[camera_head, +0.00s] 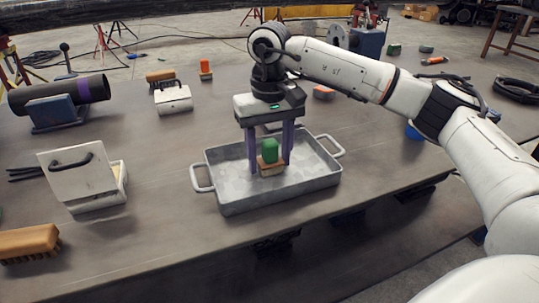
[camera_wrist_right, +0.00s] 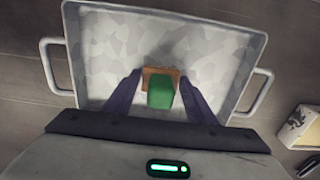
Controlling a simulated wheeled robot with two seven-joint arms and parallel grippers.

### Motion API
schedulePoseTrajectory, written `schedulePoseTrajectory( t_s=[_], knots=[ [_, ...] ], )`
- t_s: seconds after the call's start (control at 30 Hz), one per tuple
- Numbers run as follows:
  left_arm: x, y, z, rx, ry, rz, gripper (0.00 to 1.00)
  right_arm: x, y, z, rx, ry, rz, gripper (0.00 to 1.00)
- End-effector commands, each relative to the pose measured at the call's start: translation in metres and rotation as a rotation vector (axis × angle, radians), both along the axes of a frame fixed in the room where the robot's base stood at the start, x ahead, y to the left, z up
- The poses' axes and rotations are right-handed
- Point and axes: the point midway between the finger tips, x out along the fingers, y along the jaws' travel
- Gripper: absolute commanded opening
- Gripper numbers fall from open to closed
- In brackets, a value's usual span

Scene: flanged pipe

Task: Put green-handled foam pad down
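The green-handled foam pad (camera_head: 271,166) has an upright green block handle on a tan and brown base. It is inside the grey metal tray (camera_head: 285,197), near its middle; I cannot tell whether it touches the tray floor. My right gripper (camera_head: 270,165) points straight down over the tray. Its purple fingers flank the pad's base closely, with no clear gap, and stand apart from the green handle. In the right wrist view the pad (camera_wrist_right: 160,92) sits between the two fingertips (camera_wrist_right: 161,75). My left gripper is out of view.
The tray has a loop handle at each end. On the table's left stand a white box with a black handle (camera_head: 77,173), a wooden brush (camera_head: 28,243), a smaller white block (camera_head: 173,98) and a dark pipe (camera_head: 92,89) on a blue support.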

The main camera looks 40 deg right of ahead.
Motion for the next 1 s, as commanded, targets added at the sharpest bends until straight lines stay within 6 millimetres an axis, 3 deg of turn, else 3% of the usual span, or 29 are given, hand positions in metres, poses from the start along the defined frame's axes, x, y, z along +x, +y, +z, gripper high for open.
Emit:
schedulePoseTrajectory(
  t_s=[0.3,0.47,0.8,1.0],
  knots=[
    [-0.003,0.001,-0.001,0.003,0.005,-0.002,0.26,0.000,0.000,0.001,0.000,-0.001,0.000,0.60],
    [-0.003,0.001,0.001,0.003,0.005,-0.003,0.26,0.001,0.000,0.012,0.001,-0.003,0.000,0.60],
    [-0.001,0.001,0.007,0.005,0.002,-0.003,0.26,0.001,0.001,0.082,0.002,-0.005,0.000,0.60],
    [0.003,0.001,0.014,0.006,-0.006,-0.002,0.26,0.001,0.000,0.114,0.000,-0.002,-0.001,0.60]
  ],
)
